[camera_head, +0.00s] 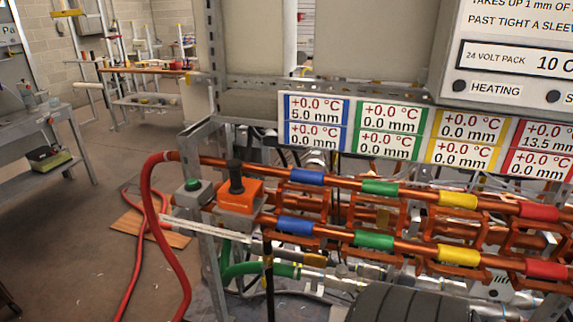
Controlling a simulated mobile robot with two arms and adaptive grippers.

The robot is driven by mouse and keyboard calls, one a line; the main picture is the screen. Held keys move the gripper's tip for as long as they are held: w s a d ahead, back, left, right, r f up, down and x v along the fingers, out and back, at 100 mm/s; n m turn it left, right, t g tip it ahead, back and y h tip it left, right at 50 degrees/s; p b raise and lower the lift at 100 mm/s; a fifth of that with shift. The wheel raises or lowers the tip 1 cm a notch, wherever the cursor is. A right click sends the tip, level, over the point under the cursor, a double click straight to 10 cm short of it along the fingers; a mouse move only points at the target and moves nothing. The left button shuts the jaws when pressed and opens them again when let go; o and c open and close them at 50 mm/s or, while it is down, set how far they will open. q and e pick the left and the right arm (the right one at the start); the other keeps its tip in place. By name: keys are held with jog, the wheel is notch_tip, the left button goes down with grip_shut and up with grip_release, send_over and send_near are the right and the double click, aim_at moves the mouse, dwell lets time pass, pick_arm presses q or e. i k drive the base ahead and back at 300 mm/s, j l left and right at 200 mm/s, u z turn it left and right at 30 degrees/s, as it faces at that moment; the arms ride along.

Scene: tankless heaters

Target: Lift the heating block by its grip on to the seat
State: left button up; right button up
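The heating block (240,196) is an orange block with an upright black grip (236,178) on top. It sits at the left end of the rig, beside a grey box with a green button (194,190). Two copper pipes run to the right from there, with blue (307,177), green (380,187), yellow (457,200) and red (539,211) bands. Orange brackets (420,215) lie between the pipes. I cannot tell which part is the seat. Neither of my grippers is in view.
A display panel (402,134) above the pipes shows temperatures and millimetres. A red hose (150,210) loops down at the left. Green hose (255,269) and metal fittings lie below the pipes. A grey bench (40,125) stands far left, with open floor between.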

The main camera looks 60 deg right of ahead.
aim_at(238, 195)
jog(key=j+z, duration=0.1)
jog(key=z, duration=1.4)
jog(key=k+l, duration=0.05)
jog(key=l, duration=0.05)
